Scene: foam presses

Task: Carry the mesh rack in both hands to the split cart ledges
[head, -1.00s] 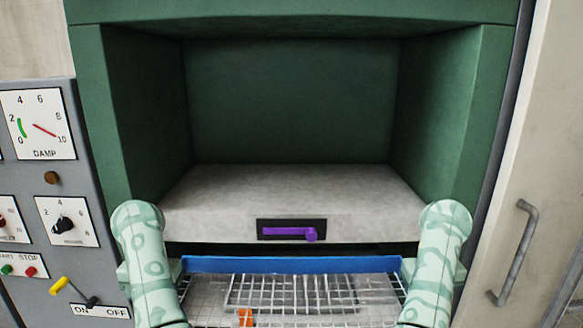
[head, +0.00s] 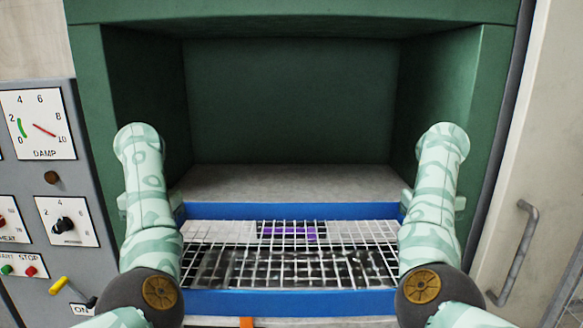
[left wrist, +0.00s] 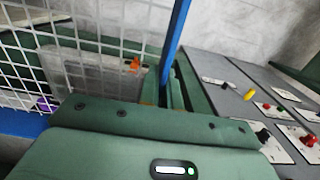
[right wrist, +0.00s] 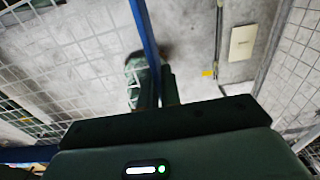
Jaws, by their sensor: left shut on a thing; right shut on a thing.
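The mesh rack (head: 290,301), a white wire grid between blue rails, is level in front of the press opening in the head view. My left gripper (left wrist: 172,95) is shut on the rack's blue side rail in the left wrist view. My right gripper (right wrist: 157,85) is shut on the opposite blue rail in the right wrist view. In the head view my arms flank the rack and the fingertips are hidden. I cannot make out the split cart ledges in any view.
The green press (head: 290,100) has an empty cavity with a pale slab floor (head: 290,183). A purple handle (head: 290,233) shows through the mesh. A control panel (head: 40,165) stands left; a pale door with a grey handle (head: 517,255) stands right. An orange part (left wrist: 135,63) lies beyond the mesh.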

